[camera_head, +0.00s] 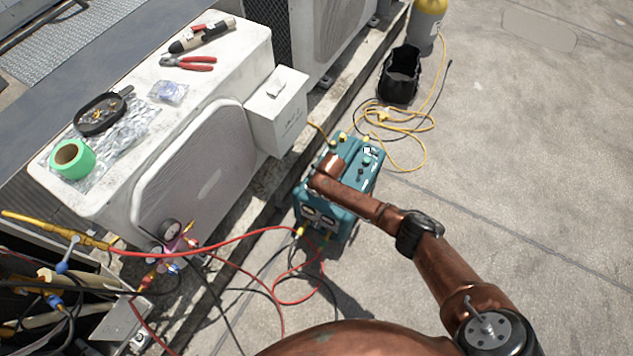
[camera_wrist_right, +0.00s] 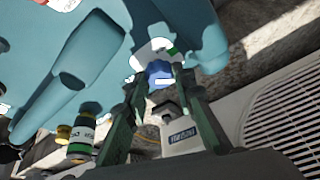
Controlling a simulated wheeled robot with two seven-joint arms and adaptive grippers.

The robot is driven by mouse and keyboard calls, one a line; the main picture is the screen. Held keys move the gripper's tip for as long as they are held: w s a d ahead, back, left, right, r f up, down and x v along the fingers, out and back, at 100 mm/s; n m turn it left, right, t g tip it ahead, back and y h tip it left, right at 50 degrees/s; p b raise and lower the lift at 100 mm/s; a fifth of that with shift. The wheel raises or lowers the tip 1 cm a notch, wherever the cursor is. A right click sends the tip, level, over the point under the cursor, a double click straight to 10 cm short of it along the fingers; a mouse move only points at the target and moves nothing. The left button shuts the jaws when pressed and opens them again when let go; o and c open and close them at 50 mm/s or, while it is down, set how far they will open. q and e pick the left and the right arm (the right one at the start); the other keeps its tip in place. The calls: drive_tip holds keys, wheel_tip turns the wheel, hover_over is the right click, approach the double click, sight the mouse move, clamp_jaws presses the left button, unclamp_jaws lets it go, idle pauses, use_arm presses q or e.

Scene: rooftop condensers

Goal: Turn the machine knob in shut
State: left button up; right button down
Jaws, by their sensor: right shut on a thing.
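The teal machine (camera_head: 345,205) stands on the concrete beside the white condenser, with my right arm reaching over its top from the lower right. In the right wrist view the teal machine body (camera_wrist_right: 60,50) fills the upper left. A blue knob (camera_wrist_right: 158,70) sits on a white plate with a green mark. My right gripper (camera_wrist_right: 160,82) has its two dark green fingers on either side of the knob and is shut on it. In the head view the fingertips and this knob are hidden by my arm. My left gripper is in neither view.
Red and black hoses (camera_head: 275,290) run from the gauge manifold (camera_head: 170,240) toward the machine. A yellow hose (camera_head: 405,125) lies coiled behind it, near a black bag (camera_head: 400,75) and a yellow-topped cylinder (camera_head: 427,22). Tools and green tape (camera_head: 72,160) lie on the condenser. Open concrete lies to the right.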

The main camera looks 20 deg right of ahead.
drive_tip(key=m+p, duration=0.1)
drive_tip(key=m+h, duration=0.1)
drive_tip(key=m, duration=0.1)
drive_tip(key=shift+a+r+m+p, duration=0.1)
drive_tip(key=shift+a+m+p, duration=0.2)
drive_tip(key=shift+p, duration=0.1)
drive_tip(key=shift+m+h, duration=0.5)
drive_tip(key=shift+m, duration=0.4)
drive_tip(key=shift+m+h, duration=0.3)
drive_tip(key=shift+m, duration=0.5)
drive_tip(key=shift+m+h, duration=0.3)
drive_tip(key=shift+m, duration=0.6)
drive_tip(key=shift+w+m+g+b, duration=0.1)
drive_tip(key=shift+m+g+b, duration=0.25)
drive_tip(key=shift+m, duration=0.15)
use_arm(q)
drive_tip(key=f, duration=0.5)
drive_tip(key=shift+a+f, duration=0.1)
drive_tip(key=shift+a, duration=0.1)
use_arm(e)
drive_tip(key=shift+h, duration=0.3)
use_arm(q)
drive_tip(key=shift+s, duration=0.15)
use_arm(e)
drive_tip(key=c, duration=1.6)
unclamp_jaws()
